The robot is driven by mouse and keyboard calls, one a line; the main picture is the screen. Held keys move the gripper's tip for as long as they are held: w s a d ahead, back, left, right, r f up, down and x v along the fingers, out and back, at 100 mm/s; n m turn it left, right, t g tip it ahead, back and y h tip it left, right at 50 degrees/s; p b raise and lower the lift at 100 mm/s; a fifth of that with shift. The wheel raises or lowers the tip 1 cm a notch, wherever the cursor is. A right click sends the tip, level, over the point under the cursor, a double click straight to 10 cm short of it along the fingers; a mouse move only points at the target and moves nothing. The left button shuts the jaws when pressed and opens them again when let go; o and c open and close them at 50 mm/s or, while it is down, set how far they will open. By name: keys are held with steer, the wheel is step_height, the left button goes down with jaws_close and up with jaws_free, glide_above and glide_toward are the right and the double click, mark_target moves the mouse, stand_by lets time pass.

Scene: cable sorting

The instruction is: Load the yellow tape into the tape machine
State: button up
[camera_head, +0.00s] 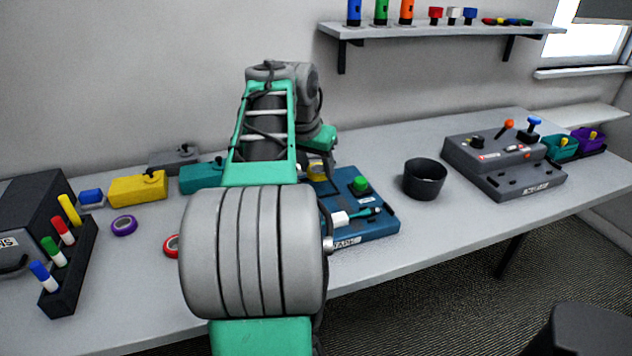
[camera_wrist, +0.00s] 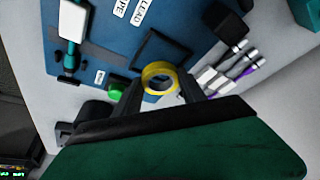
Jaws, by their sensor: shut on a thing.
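The blue tape machine (camera_head: 365,228) stands on the table just right of my arm; its top also shows in the wrist view (camera_wrist: 110,60), with a green button, a white-and-teal lever part and a dark square outline. The yellow tape (camera_wrist: 160,77) is a ring between my fingertips, held over the machine near that dark square. My gripper (camera_wrist: 160,88) is shut on the yellow tape. Whether the tape touches the machine I cannot tell. In the head view a bit of the yellow tape (camera_head: 317,168) shows beside my arm, which hides most of my gripper.
A black cup (camera_head: 425,179) stands right of the machine, and a grey control box (camera_head: 503,160) lies farther right. At left are a purple tape (camera_head: 124,225), a partly hidden red tape (camera_head: 171,245), a yellow box (camera_head: 138,189) and a marker rack (camera_head: 70,270). A shelf (camera_head: 440,33) hangs above.

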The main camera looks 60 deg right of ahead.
mark_target(316, 179)
steer(key=shift+a+b+x, duration=0.2)
steer(key=shift+b+x, duration=0.05)
steer(key=shift+x, duration=0.7)
steer(key=shift+a+b+x, duration=0.2)
steer(key=shift+b+x, duration=0.05)
steer(key=shift+x, duration=0.65)
steer(key=shift+w+f, duration=0.15)
steer(key=shift+f, duration=0.15)
steer(key=shift+f, duration=0.15)
steer(key=o, duration=1.2)
steer(key=shift+r, duration=0.35)
steer(key=p+v, duration=0.4)
steer(key=v, duration=0.8)
